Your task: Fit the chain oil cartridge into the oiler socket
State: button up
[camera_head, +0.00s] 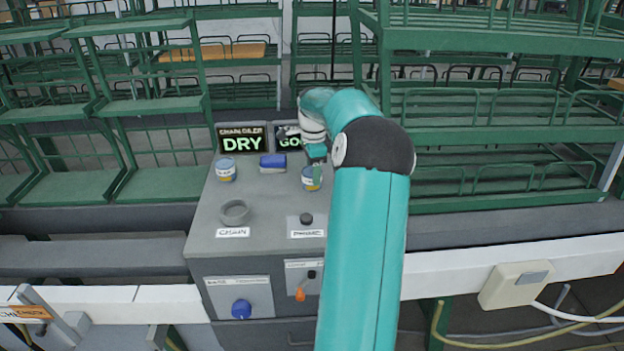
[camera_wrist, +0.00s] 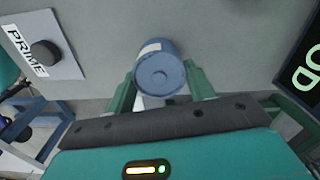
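One is at the left (camera_head: 226,170), the other at the right (camera_head: 311,180). I cannot tell which is the chain oil cartridge. My gripper (camera_head: 317,163) is over the right can, partly hidden by my arm. In the wrist view, my green fingers (camera_wrist: 161,82) lie on either side of this can's round blue top (camera_wrist: 160,72); whether they touch it is unclear. A grey ring-shaped socket (camera_head: 235,212) at the console's front left looks empty.
Behind are a display reading DRY (camera_head: 242,145) and a second display (camera_head: 290,137), partly covered. A black PRIME button (camera_head: 306,219) is at right, also in the wrist view (camera_wrist: 45,53). Green racks (camera_head: 480,110) stand behind.

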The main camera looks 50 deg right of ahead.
jog(key=shift+c, duration=0.9)
jog(key=shift+r, duration=0.1)
